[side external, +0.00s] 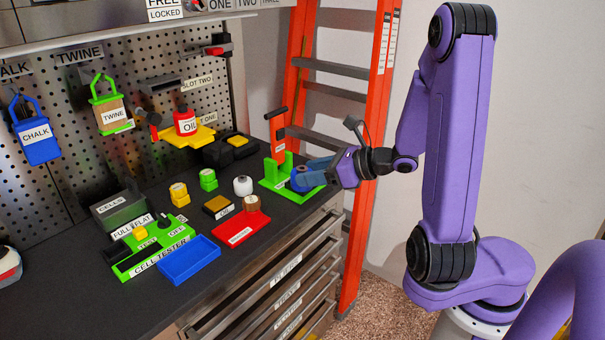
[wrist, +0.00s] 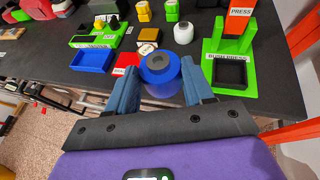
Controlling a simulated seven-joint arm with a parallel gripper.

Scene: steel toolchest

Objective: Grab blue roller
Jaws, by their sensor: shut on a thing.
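The blue roller (wrist: 160,66) is a short, thick blue cylinder with a dark centre on its top. In the wrist view it sits between the two blue fingers of my gripper (wrist: 161,76), which is shut on it. In the side view the roller (side external: 301,181) shows partly, with my gripper (side external: 311,174) reaching in from the right and a finger hiding some of it. It appears upright, near the front edge of the worktop by the green press base (side external: 272,184). I cannot tell whether it touches the worktop.
The orange press (wrist: 236,22) stands right of the roller in the wrist view. A white roller (side external: 243,185), a red tray (side external: 244,232) and a blue tray (side external: 188,262) lie on the dark worktop (side external: 75,300). An orange ladder (side external: 368,160) stands behind.

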